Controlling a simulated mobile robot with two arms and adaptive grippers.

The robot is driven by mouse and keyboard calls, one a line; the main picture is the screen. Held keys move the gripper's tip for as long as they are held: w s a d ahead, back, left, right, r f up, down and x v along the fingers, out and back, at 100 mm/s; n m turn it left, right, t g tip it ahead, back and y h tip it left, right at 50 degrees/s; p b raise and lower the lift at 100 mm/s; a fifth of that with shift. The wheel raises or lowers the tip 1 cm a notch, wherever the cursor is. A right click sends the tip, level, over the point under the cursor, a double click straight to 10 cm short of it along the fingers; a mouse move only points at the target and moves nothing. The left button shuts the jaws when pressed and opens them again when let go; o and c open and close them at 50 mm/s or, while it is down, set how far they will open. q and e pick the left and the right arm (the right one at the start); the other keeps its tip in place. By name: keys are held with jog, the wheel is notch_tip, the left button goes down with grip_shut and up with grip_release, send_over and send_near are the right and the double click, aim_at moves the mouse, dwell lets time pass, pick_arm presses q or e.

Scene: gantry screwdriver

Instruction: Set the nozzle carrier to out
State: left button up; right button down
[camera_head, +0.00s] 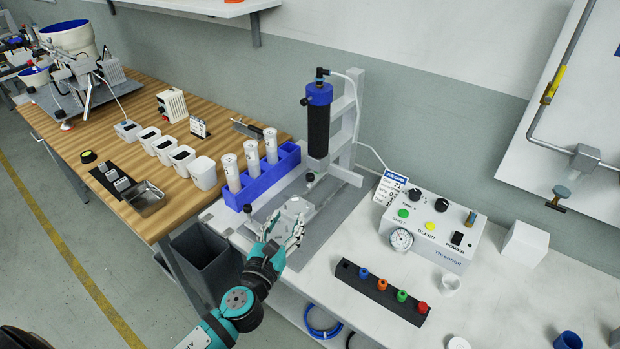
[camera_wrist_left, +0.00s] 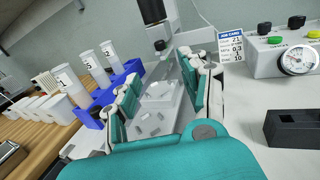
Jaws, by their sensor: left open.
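A dispensing stand with a black, blue-capped cylinder (camera_head: 318,125) rises on the white bench, with its grey base plate (camera_head: 335,215) below. A pale block (camera_head: 297,205) sits on this base under the cylinder. In the left wrist view, a pale plate (camera_wrist_left: 150,122) bearing several small grey pieces lies between my fingers. I cannot tell for certain which of these parts is the nozzle carrier. My left gripper (camera_head: 284,228) is open over the front of the base, its fingers either side of the pale plate in the left wrist view (camera_wrist_left: 160,88). Contact cannot be made out. My right gripper is not in view.
A blue rack (camera_head: 262,182) with white tubes stands left of the base. A control box (camera_head: 432,228) with a gauge stands right. A black strip (camera_head: 350,277) with coloured nozzles lies in front of it. A wooden table (camera_head: 120,160) with white cups is at left.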

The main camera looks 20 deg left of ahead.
aim_at(309, 180)
pick_arm(q)
jog(key=w, duration=1.7)
jog(key=shift+a, duration=0.3)
grip_shut()
